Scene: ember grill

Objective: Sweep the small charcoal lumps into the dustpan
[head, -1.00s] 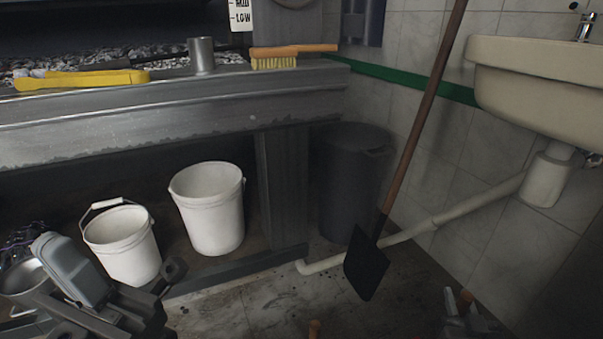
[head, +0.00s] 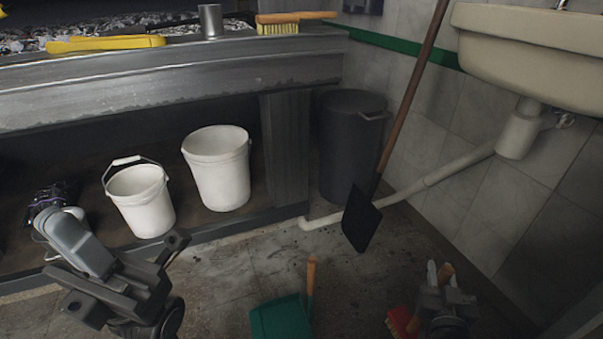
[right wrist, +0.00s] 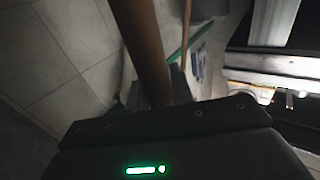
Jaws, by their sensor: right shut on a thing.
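A green dustpan (head: 280,318) with an upright wooden handle (head: 311,275) is on the floor at the bottom middle of the head view, cut off by the frame edge. My right gripper (head: 440,275) is shut on a wooden-handled brush with a red head (head: 401,321), right of the dustpan. Its brown handle (right wrist: 140,50) rises in the right wrist view. My left gripper (head: 130,280) is left of the dustpan and apart from it; nothing shows in it, and its jaw gap is unclear. Small dark specks (head: 268,249) lie on the floor; I cannot tell which are charcoal lumps.
Two white buckets (head: 217,170) stand under the grill counter (head: 180,85). A black shovel (head: 362,218) leans on the wall by a dark bin (head: 350,140). A pipe (head: 440,178) runs beneath the sink (head: 530,50). Floor behind the dustpan is open.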

